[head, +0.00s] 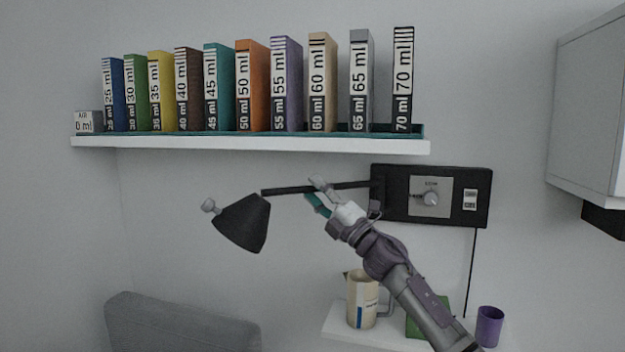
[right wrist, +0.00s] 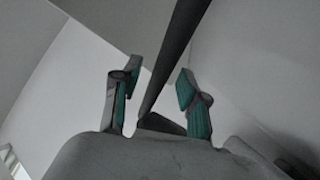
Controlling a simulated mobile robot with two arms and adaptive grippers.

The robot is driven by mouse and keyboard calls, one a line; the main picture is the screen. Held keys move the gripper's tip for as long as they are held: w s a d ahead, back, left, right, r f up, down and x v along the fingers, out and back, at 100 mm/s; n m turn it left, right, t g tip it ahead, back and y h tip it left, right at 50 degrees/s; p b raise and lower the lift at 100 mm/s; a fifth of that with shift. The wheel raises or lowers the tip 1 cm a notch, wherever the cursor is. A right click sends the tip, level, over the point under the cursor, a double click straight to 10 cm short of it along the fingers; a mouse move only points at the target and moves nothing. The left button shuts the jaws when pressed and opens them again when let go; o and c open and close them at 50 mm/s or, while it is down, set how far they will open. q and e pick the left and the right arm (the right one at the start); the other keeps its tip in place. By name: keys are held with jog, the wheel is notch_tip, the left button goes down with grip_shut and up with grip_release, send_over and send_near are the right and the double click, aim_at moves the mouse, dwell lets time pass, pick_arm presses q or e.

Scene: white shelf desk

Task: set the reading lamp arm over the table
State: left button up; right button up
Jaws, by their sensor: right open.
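The reading lamp has a black cone shade (head: 243,222) with a grey knob (head: 209,206) at its left. Its thin black lamp arm (head: 285,191) runs nearly level from the shade to a black wall box (head: 480,185). My right gripper (head: 316,193) is at the middle of the lamp arm. In the right wrist view the dark lamp arm (right wrist: 180,45) passes between the open, teal-padded fingers of the gripper (right wrist: 158,82), with gaps on both sides. The white table (head: 340,322) is low, below and right of the shade. My left gripper is not in view.
A white shelf (head: 250,144) with several labelled binders hangs above the lamp. A beige pitcher (head: 361,300), a green object (head: 413,325) and a purple cup (head: 489,326) stand around the table. A grey chair back (head: 180,322) is at lower left, a wall cabinet (head: 590,110) at right.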

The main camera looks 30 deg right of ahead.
jog(key=shift+w+a+r, duration=0.2)
jog(key=shift+w+r, duration=0.15)
jog(key=shift+w, duration=0.2)
grip_shut()
